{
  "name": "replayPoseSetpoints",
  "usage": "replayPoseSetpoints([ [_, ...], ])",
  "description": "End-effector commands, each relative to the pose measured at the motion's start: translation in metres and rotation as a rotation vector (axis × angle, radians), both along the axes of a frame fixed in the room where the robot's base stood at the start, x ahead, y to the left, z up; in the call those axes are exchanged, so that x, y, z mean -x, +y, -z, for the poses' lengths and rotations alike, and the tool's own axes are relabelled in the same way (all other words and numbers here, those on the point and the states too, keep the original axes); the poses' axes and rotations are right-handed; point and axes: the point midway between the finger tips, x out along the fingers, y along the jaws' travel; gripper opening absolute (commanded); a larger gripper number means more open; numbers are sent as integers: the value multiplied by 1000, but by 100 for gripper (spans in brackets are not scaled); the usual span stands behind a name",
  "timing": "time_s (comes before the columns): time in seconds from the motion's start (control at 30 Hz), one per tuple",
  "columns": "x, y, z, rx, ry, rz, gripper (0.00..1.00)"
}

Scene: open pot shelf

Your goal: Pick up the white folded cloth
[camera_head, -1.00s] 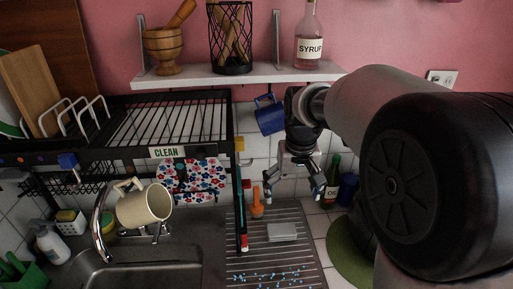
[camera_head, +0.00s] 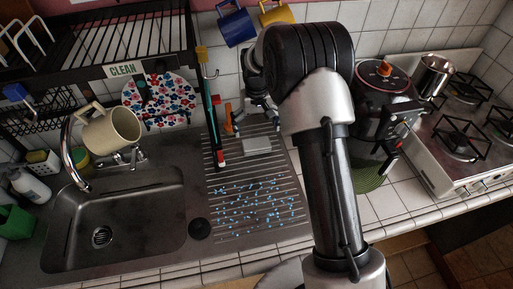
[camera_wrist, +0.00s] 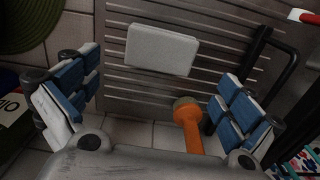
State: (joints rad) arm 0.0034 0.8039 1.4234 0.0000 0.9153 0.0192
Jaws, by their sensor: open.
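The white folded cloth (camera_head: 257,146) is a small, pale, flat block lying on the ribbed metal drainboard (camera_head: 236,165). The wrist view shows the cloth (camera_wrist: 161,49) whole, with rounded corners, at upper middle. My gripper (camera_head: 257,118) is above the back of the drainboard, on the wall side of the cloth. In the wrist view my gripper (camera_wrist: 157,95) has its fingers spread wide with nothing between them. The cloth lies beyond the fingertips in that view, apart from them.
An orange-handled tool (camera_wrist: 190,128) stands close to the right finger, and also shows in the head view (camera_head: 228,117). A black rack post (camera_head: 210,115) rises left of the cloth. Blue specks (camera_head: 255,204) cover the front drainboard. A dark pot (camera_head: 383,100) stands at right.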

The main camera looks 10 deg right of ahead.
Motion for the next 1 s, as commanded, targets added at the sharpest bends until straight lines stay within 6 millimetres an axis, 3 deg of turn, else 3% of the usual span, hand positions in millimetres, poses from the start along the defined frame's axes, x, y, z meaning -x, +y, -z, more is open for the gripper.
replayPoseSetpoints([
  [0.1, 0, 0, 19, 0, 2, 0, 100],
  [0.37, 1, 0, 33, 0, 0, 0, 100],
  [0.67, 3, 1, 75, 0, 0, 0, 100],
  [0.9, 2, 1, 78, 0, -2, 0, 100],
  [1.0, 2, 1, 78, 0, -1, 0, 95],
])
